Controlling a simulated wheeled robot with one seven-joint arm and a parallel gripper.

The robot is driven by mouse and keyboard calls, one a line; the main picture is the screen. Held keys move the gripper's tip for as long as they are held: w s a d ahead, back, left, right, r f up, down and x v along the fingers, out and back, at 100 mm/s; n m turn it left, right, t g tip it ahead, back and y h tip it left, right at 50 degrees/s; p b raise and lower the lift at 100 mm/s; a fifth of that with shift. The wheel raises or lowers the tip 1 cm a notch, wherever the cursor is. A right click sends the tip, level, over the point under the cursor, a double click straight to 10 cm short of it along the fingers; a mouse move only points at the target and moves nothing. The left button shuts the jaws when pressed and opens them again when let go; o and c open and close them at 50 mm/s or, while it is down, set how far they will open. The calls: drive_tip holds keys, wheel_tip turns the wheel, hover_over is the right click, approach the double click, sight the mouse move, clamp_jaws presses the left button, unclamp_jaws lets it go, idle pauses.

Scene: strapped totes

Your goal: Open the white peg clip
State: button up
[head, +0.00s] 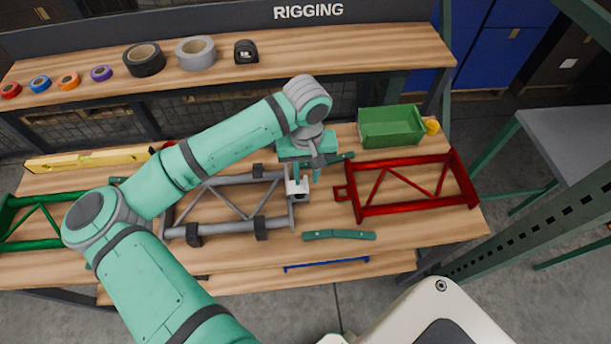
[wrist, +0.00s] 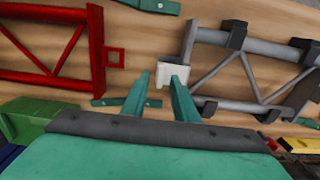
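The white peg clip (head: 298,187) sits at the right end of the grey tubular frame (head: 232,226) on the bench. In the wrist view the clip (wrist: 155,72) is a white block just beyond and partly between my fingertips, against the frame's end (wrist: 188,42). My gripper (head: 306,172) points down over the clip from behind. In the wrist view my gripper (wrist: 161,76) has its two teal fingers apart, and the right fingertip overlaps part of the white block. I cannot tell whether a finger touches it. The clip's far details are too small to read.
A red frame (head: 412,190) lies to the right and a green frame (head: 40,222) to the left. A green bin (head: 390,127) stands behind the red frame. A teal bar (head: 338,234) lies in front of the clip. A yellow level (head: 95,159) lies back left.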

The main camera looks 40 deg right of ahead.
drive_tip(key=shift+f, duration=0.7)
clamp_jaws()
